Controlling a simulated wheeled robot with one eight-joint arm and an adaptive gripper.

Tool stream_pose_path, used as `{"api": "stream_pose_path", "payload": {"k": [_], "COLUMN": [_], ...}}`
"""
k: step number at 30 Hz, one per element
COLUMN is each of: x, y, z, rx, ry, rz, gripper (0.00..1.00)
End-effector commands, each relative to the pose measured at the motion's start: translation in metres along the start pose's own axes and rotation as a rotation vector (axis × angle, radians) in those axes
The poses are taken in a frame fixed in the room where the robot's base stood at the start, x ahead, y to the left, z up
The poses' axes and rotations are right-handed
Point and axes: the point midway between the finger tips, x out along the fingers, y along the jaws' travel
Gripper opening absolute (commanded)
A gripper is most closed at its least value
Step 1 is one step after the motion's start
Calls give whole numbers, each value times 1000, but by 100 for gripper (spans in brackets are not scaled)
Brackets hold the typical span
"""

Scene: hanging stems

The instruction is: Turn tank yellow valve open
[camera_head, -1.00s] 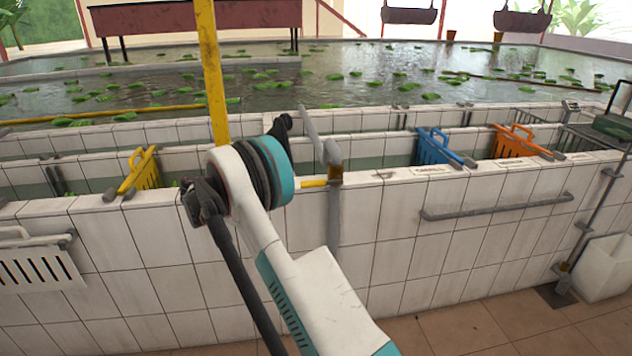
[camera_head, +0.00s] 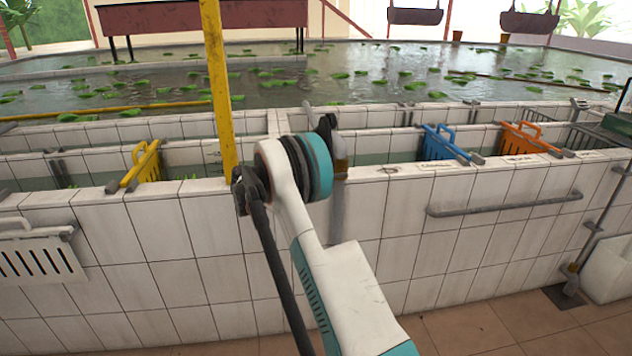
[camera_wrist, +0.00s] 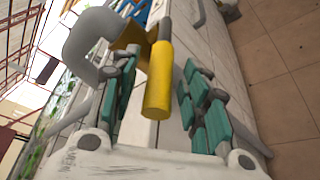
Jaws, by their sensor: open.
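The yellow valve handle (camera_wrist: 158,90) is a rounded bar in the middle of the wrist view. It joins a brownish valve body on a grey curved pipe (camera_wrist: 88,38). My gripper (camera_wrist: 164,70) is open, with its teal-padded fingers on either side of the handle. Gaps show on both sides, and the handle does not look gripped. In the head view, the grey pipe (camera_head: 337,205) runs down the tiled tank wall. My arm's wrist hides the yellow handle and most of my gripper there.
The white tiled tank wall (camera_head: 490,215) carries a grey rail (camera_head: 505,205). A yellow post (camera_head: 217,90) stands left of my arm. Yellow (camera_head: 143,165), blue (camera_head: 443,145) and orange (camera_head: 530,140) baskets hang along the wall. The tiled floor (camera_head: 480,330) in front is clear.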

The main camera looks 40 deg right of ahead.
Motion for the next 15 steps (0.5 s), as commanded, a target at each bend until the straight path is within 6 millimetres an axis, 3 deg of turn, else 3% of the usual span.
{"api": "stream_pose_path", "payload": {"k": [12, 15], "x": [8, 8], "y": [0, 0], "z": [0, 0], "rx": [0, 0], "ry": [0, 0], "rz": [0, 0], "gripper": [42, 19]}}
